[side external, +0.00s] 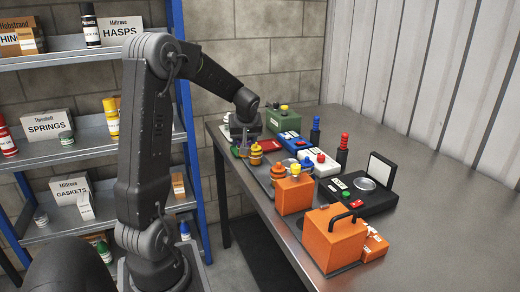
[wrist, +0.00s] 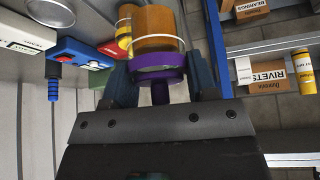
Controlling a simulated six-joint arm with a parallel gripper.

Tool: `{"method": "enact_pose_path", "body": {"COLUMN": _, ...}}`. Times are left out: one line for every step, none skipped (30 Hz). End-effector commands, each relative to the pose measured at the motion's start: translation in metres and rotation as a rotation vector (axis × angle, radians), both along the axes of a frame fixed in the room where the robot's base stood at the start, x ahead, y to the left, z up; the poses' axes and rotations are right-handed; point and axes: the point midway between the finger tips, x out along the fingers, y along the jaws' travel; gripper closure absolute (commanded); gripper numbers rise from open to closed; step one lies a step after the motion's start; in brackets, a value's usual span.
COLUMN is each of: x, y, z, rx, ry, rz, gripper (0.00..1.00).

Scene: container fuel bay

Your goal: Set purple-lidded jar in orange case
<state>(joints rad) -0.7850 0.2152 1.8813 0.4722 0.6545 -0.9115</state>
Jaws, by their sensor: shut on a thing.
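My gripper (side external: 243,143) is low over the far left part of the table. In the wrist view its fingers (wrist: 162,88) are shut on the purple-lidded jar (wrist: 158,62), which has an amber-orange body. In the side view the jar is small and mostly hidden by the gripper, so its contact with the surface below cannot be told. An orange case (side external: 333,240) with a black handle stands at the table's near edge, well apart from the gripper. A second orange box (side external: 294,195) stands between them, with orange and yellow tops on it.
A yellow-and-orange jar (side external: 256,154) stands close beside the gripper. A green case (side external: 283,119), blue-red box (side external: 289,143), white box (side external: 319,163) and open black case (side external: 364,193) line the table. The table's right side is clear. Shelves (side external: 75,130) stand left.

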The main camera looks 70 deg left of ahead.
Motion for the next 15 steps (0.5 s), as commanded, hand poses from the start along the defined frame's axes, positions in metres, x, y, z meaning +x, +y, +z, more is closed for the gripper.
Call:
{"method": "enact_pose_path", "body": {"x": -0.011, "y": 0.005, "z": 0.008, "rx": 0.003, "ry": -0.004, "rz": 0.006, "gripper": 0.75}}
{"method": "enact_pose_path", "body": {"x": -0.015, "y": 0.007, "z": 0.01, "rx": 0.002, "ry": -0.004, "rz": 0.005, "gripper": 0.75}}
{"method": "enact_pose_path", "body": {"x": -0.022, "y": 0.009, "z": 0.014, "rx": 0.002, "ry": -0.004, "rz": 0.005, "gripper": 0.75}}
{"method": "enact_pose_path", "body": {"x": -0.025, "y": 0.01, "z": 0.017, "rx": 0.003, "ry": -0.003, "rz": 0.003, "gripper": 0.75}}
{"method": "enact_pose_path", "body": {"x": -0.029, "y": 0.012, "z": 0.019, "rx": 0.002, "ry": -0.002, "rz": 0.005, "gripper": 0.75}}
{"method": "enact_pose_path", "body": {"x": -0.033, "y": 0.013, "z": 0.022, "rx": 0.002, "ry": -0.002, "rz": 0.003, "gripper": 0.75}}
{"method": "enact_pose_path", "body": {"x": -0.035, "y": 0.014, "z": 0.023, "rx": 0.002, "ry": -0.002, "rz": 0.003, "gripper": 0.75}}
{"method": "enact_pose_path", "body": {"x": -0.038, "y": 0.015, "z": 0.025, "rx": 0.002, "ry": -0.001, "rz": 0.002, "gripper": 0.75}}
{"method": "enact_pose_path", "body": {"x": -0.04, "y": 0.016, "z": 0.028, "rx": 0.002, "ry": -0.002, "rz": 0.003, "gripper": 0.75}}
{"method": "enact_pose_path", "body": {"x": -0.041, "y": 0.017, "z": 0.032, "rx": 0.002, "ry": -0.001, "rz": 0.002, "gripper": 0.75}}
{"method": "enact_pose_path", "body": {"x": -0.042, "y": 0.017, "z": 0.036, "rx": 0.004, "ry": -0.003, "rz": 0.001, "gripper": 0.75}}
{"method": "enact_pose_path", "body": {"x": -0.043, "y": 0.018, "z": 0.043, "rx": 0.005, "ry": -0.003, "rz": 0.001, "gripper": 0.75}}
{"method": "enact_pose_path", "body": {"x": -0.044, "y": 0.018, "z": 0.049, "rx": 0.004, "ry": -0.003, "rz": 0.0, "gripper": 0.75}}
{"method": "enact_pose_path", "body": {"x": -0.044, "y": 0.018, "z": 0.057, "rx": 0.006, "ry": -0.006, "rz": 0.001, "gripper": 0.75}}
{"method": "enact_pose_path", "body": {"x": -0.044, "y": 0.018, "z": 0.066, "rx": 0.005, "ry": -0.004, "rz": -0.001, "gripper": 0.75}}
